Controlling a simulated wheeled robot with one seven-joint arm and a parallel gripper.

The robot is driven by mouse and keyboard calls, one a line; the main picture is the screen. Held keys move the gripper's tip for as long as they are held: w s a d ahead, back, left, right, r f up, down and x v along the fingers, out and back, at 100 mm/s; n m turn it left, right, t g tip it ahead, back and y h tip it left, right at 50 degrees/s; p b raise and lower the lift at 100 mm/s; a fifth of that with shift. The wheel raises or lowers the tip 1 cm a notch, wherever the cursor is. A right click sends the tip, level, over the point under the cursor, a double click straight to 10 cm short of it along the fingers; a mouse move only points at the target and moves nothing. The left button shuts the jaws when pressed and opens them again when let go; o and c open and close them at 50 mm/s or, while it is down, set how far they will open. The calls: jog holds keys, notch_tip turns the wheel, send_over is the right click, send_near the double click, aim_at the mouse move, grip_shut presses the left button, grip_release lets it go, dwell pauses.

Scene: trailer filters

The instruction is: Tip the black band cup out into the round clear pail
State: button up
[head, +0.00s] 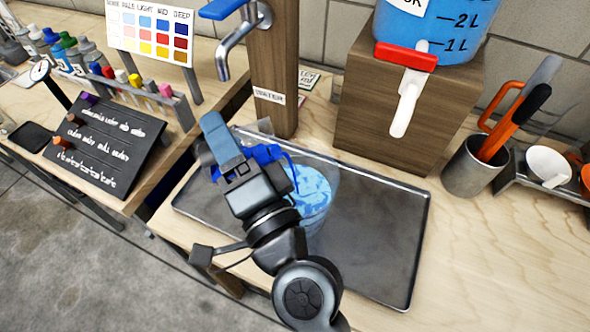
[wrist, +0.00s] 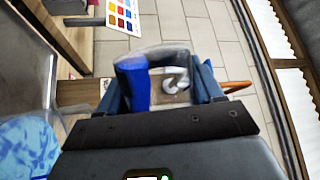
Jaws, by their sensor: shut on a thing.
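My gripper (wrist: 160,95) is shut on a clear cup (wrist: 165,50) with a strong blue patch on its side; its rim shows between the fingers in the wrist view. In the head view my gripper (head: 236,158) is beside and partly over the near left of the round clear pail (head: 325,222). The pail stands on the grey tray and holds blue and pale blue contents. It also shows at the left edge of the wrist view (wrist: 55,75). The cup's tilt and contents are mostly hidden by my gripper.
The grey tray (head: 385,240) is bare right of the pail. A water post with tap (head: 275,75) stands behind. A blue tank (head: 435,25) with a red-and-white tap sits on a wooden block. A utensil cup (head: 470,168) is at right, a black board (head: 105,140) at left.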

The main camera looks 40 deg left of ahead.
aim_at(242, 130)
jog(key=shift+w+d, duration=0.15)
jog(key=shift+w, duration=0.05)
dwell(0.3)
jog(key=shift+w+d+r+m+t, duration=0.1)
jog(key=shift+r+m+t, duration=0.2)
jog(key=shift+m, duration=0.5)
jog(key=shift+w+d+r+m+t, duration=0.1)
jog(key=shift+r+m+t, duration=0.2)
jog(key=shift+m, duration=0.5)
dwell(0.7)
jog(key=shift+w+d+r+m+t, duration=0.15)
jog(key=shift+r+m+t, duration=0.15)
jog(key=shift+m, duration=0.35)
jog(key=shift+w+d+r+m+t, duration=0.1)
jog(key=shift+w+r+m+t, duration=0.15)
jog(key=shift+m, duration=0.45)
jog(key=shift+w+d+r+m+t, duration=0.15)
jog(key=shift+m+t, duration=0.2)
jog(key=shift+m, duration=0.3)
dwell(0.5)
jog(key=shift+w+d+f+m+t+h+b, duration=0.1)
jog(key=shift+w+f+m+t+h+b, duration=0.15)
jog(key=shift+m, duration=0.35)
jog(key=shift+w+d+f+m+t+h+b, duration=0.15)
jog(key=shift+m+t, duration=0.2)
jog(key=shift+m, duration=0.25)
